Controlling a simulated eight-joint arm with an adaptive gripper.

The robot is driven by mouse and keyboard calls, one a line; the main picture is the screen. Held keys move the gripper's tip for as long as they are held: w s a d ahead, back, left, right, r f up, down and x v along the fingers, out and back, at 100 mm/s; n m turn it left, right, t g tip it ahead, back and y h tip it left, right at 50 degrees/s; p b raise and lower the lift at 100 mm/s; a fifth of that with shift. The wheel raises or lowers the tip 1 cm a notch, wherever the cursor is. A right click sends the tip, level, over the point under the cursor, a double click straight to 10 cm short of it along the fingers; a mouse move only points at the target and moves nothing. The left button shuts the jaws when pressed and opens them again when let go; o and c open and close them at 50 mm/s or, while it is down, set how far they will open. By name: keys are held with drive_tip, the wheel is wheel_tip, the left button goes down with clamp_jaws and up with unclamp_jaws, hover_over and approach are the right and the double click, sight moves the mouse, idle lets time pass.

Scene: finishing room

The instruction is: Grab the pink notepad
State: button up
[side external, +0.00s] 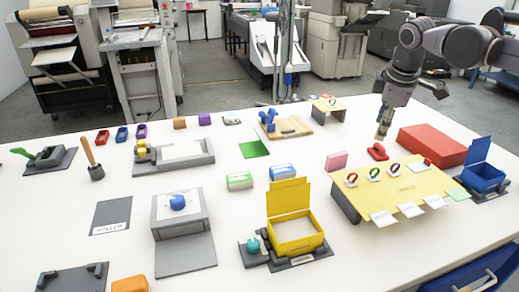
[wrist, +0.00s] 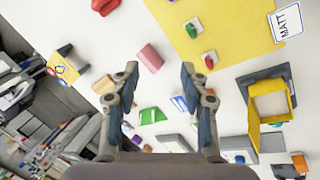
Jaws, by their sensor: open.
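The pink notepad (side external: 336,161) is a small pink block on the white table, just behind the yellow board. In the wrist view the notepad (wrist: 150,57) shows slightly left of centre, beyond the fingertips and nearer the left finger. My gripper (side external: 382,133) hangs above the table, behind and to the right of the notepad, apart from it. In the wrist view my gripper (wrist: 160,70) is open, with nothing between its fingers.
The yellow board (side external: 385,185) carries several coloured rings and white cards. A red object (side external: 377,152) lies close to the notepad's right. A large red box (side external: 431,145) stands farther right. The yellow box (side external: 295,232) is in front.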

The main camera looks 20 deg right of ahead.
drive_tip(key=w+a+f+n+g+h, duration=0.15)
drive_tip(key=w+n, duration=0.25)
drive_tip(key=w, duration=0.4)
drive_tip(key=n+g+h, duration=0.1)
drive_tip(key=n, duration=0.4)
approach(335, 155)
drive_tip(key=f, duration=0.1)
drive_tip(key=shift+w+d+x, duration=0.2)
drive_tip(key=shift+x, duration=1.25)
drive_tip(key=shift+w+d+x, duration=0.15)
drive_tip(key=shift+d+x, duration=0.05)
drive_tip(key=shift+x, duration=1.25)
drive_tip(key=shift+s+x, duration=0.15)
drive_tip(key=shift+x, duration=1.1)
drive_tip(key=shift+s+x, duration=0.15)
drive_tip(key=shift+x, duration=1.15)
drive_tip(key=shift+a, duration=0.1)
clamp_jaws()
